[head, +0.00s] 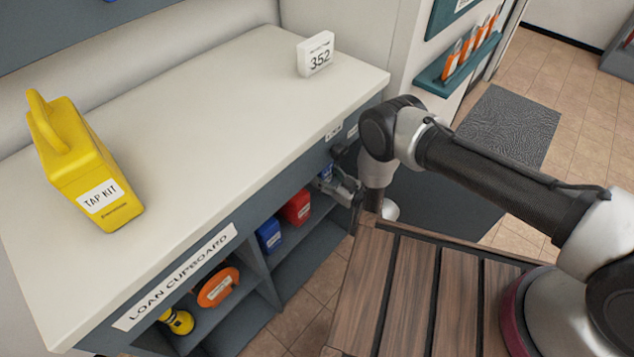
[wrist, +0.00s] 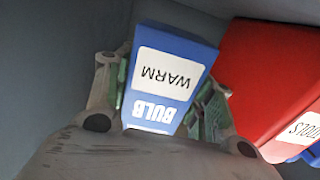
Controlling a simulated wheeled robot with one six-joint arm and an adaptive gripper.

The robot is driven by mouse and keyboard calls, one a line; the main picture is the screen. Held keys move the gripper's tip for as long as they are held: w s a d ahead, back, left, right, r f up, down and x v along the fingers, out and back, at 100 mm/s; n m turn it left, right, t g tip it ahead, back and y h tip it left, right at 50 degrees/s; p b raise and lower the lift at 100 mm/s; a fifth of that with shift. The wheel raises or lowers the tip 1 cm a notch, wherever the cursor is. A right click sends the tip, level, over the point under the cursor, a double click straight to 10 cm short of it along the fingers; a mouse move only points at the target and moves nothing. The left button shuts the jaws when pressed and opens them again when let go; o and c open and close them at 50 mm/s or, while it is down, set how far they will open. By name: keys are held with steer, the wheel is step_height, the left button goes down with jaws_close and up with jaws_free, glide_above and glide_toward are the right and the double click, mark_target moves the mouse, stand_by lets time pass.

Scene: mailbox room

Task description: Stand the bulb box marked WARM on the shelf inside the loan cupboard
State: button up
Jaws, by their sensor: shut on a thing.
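A small part of the blue box (head: 326,172) shows there under the counter edge. The box is beside a red box (head: 296,207), to its right in the head view. I cannot tell whether its base touches the shelf (head: 312,238).
Another blue box (head: 270,235) stands left of the red box. An orange item (head: 217,288) and a yellow item (head: 178,321) are in the left compartment. A yellow tap kit case (head: 85,165) and a 352 sign (head: 316,54) stand on the counter. A slatted wooden surface (head: 400,290) is in front.

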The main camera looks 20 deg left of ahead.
steer(key=shift+f, duration=2)
steer(key=o, duration=1.1)
steer(key=shift+f, duration=0.15)
steer(key=shift+c, duration=0.2)
steer(key=shift+r, duration=0.2)
steer(key=v, duration=1.2)
steer(key=shift+s+f, duration=0.1)
